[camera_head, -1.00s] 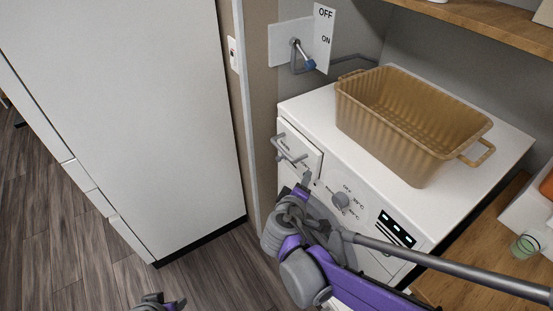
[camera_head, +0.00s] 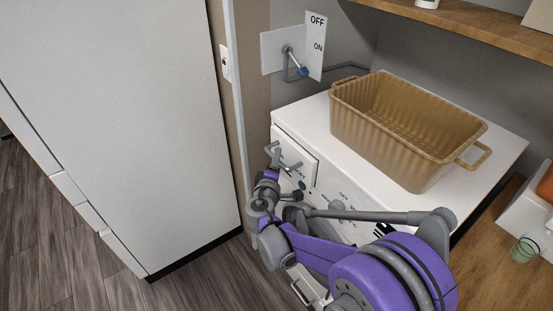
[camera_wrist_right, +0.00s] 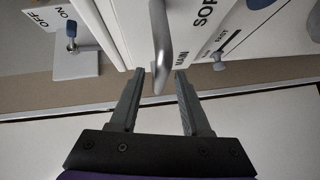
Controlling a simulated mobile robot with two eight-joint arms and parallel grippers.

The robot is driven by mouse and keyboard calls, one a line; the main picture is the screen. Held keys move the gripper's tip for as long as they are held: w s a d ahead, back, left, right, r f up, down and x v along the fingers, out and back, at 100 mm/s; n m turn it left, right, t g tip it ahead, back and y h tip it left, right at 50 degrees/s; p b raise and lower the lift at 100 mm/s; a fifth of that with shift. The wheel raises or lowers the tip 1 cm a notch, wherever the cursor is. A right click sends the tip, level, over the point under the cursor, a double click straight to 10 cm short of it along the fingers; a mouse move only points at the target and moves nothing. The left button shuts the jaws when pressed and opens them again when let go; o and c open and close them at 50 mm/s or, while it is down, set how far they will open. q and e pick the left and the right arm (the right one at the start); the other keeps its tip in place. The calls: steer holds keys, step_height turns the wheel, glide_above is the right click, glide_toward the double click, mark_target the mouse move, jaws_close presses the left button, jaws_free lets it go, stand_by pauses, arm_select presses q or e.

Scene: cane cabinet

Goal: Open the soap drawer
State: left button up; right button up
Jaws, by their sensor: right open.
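The soap drawer (camera_head: 306,163) is the white panel at the upper left of the washing machine's front, and it looks shut. Its grey bar handle (camera_head: 287,160) stands out from the panel. In the right wrist view the handle (camera_wrist_right: 160,40) points down between my fingertips, with printed letters beside it. My right gripper (camera_wrist_right: 160,76) is open, one finger on each side of the handle's near end. I cannot tell whether either finger touches it. In the head view my right gripper is at the handle, partly hidden by its own wrist. My left gripper is out of view.
A tan ribbed basket (camera_head: 385,143) stands on the white washing machine (camera_head: 307,112). A valve with a blue-tipped lever (camera_head: 302,70) and an OFF/ON plate are on the wall behind. A tall white cabinet (camera_head: 110,120) stands left. My right arm covers much of the control panel.

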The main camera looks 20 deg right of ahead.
steer(key=shift+w+d, duration=0.2)
steer(key=shift+w, duration=0.2)
steer(key=shift+c, duration=0.3)
jaws_close()
stand_by(0.9)
